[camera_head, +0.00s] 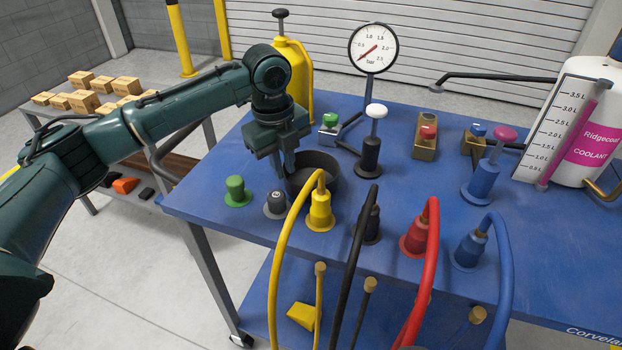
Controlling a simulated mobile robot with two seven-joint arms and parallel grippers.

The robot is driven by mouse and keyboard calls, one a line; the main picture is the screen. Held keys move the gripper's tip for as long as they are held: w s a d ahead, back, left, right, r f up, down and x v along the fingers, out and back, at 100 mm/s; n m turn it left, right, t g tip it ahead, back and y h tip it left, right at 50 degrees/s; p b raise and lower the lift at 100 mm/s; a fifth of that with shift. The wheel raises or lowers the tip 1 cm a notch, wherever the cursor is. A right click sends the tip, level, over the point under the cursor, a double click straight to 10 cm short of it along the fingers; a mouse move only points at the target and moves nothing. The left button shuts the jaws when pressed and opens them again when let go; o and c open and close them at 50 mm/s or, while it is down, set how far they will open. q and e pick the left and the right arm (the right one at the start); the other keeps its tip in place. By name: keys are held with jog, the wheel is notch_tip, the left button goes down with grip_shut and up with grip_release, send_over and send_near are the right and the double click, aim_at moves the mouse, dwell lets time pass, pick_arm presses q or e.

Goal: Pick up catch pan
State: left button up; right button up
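The catch pan (325,180) appears to be the dark round bowl on the blue table, behind the yellow hose fitting. My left gripper (284,165) reaches down at the pan's left rim, with one finger seen against the rim. The gripper's body hides part of its fingers and of the rim, so I cannot tell whether it is open or shut on the rim. The pan appears upright and resting on the table. My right gripper is not in view.
The blue table (420,115) carries a green-topped plug (236,190), a yellow fitting (320,208) with a hose, red (415,238) and blue (470,248) hose fittings, a gauge (373,48), a yellow jug (298,75) and a coolant tank (590,130). Hoses hang over the front edge.

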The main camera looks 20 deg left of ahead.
aim_at(290, 189)
pick_arm(q)
jog(key=shift+w+d+f, duration=0.1)
jog(key=shift+d+f, duration=0.15)
jog(key=shift+f, duration=1.1)
jog(key=shift+w+d+f, duration=0.1)
jog(key=shift+d+f, duration=0.1)
jog(key=shift+f, duration=1.1)
jog(key=shift+c, duration=0.4)
grip_shut()
